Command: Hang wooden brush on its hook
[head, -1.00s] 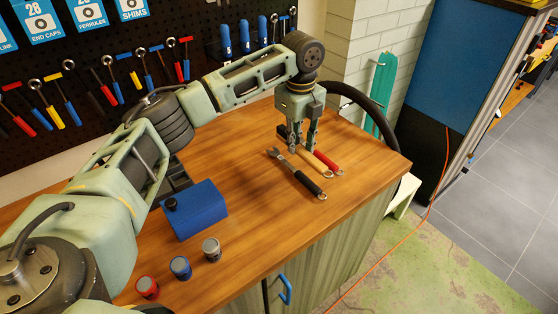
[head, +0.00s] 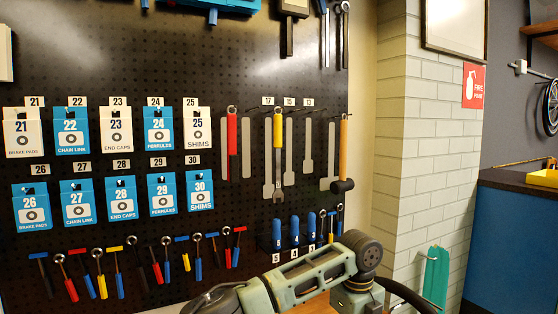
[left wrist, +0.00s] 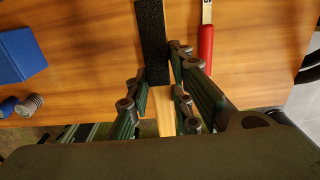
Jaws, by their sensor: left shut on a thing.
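In the left wrist view, my left gripper (left wrist: 158,85) is shut on the wooden brush (left wrist: 152,35), over the wooden tabletop. The brush has a long black strip and a pale wooden part that shows between the fingers. In the head view, the pegboard (head: 195,75) fills the left and middle. Its right part has grey tool outlines, some bare, such as one (head: 308,148) under the small number labels. Which hook belongs to the brush I cannot tell. The head view shows my left arm low down, with its fingertips below the frame. My right gripper is out of view.
A red-handled tool (left wrist: 206,45) lies right of the brush on the tabletop (left wrist: 260,50); a blue block (left wrist: 22,55) is at the left. A red-handled tool (head: 232,135), a yellow-handled wrench (head: 278,135) and a hammer (head: 344,150) hang on the board.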

